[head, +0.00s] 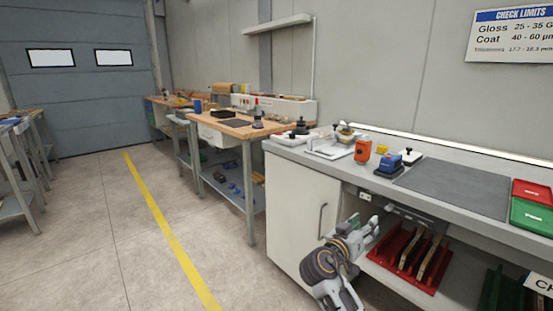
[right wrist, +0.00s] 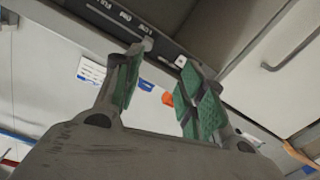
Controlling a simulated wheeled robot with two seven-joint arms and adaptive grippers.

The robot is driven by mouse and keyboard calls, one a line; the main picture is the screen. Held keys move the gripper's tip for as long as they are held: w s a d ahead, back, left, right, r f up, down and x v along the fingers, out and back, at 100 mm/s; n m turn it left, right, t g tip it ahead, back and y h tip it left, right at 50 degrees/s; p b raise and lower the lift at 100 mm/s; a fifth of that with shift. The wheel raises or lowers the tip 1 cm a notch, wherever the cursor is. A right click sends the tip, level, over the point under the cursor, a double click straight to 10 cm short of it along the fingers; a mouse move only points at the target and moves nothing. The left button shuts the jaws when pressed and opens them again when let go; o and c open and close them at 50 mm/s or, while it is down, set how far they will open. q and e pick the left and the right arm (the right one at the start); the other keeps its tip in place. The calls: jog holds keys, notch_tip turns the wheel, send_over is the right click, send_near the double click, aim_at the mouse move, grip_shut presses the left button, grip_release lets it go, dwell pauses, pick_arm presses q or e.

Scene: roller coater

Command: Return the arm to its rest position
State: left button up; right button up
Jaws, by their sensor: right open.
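My right arm shows in the head view at the bottom, right of centre, in front of the bench's white cabinet (head: 300,212). Its right gripper (head: 366,229) is below the worktop's front edge, beside the cabinet handle. In the right wrist view the right gripper (right wrist: 162,82) has its two green-padded fingers apart, with nothing between them. My left gripper is in neither view.
The grey worktop (head: 480,228) carries an orange device (head: 362,150), a blue-and-black tool (head: 388,165), a dark mat (head: 455,186), a red tray (head: 533,192) and a green tray (head: 532,217). A red rack (head: 402,270) stands underneath. Open floor (head: 95,240) lies left.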

jog(key=w+a+f+n+t+y, duration=0.1)
jog(key=w+a+f+n+y, duration=0.1)
jog(key=a+n+y, duration=0.65)
jog(key=s+a+f+n+g+y, duration=0.1)
jog(key=s+a+f+n+y, duration=0.1)
jog(key=s+a+f+y, duration=0.35)
pick_arm(q)
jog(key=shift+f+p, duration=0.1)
jog(key=shift+p, duration=0.35)
pick_arm(e)
jog(key=s+d+f+m+g+y, duration=0.1)
jog(key=s+f+g, duration=0.6)
jog(key=s+f, duration=1.8)
jog(key=s+d+m, duration=0.1)
jog(key=s, duration=0.1)
jog(key=shift+s+d+f+y, duration=0.3)
jog(key=shift+s+f, duration=0.05)
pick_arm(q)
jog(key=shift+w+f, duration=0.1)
pick_arm(e)
jog(key=shift+f, duration=0.1)
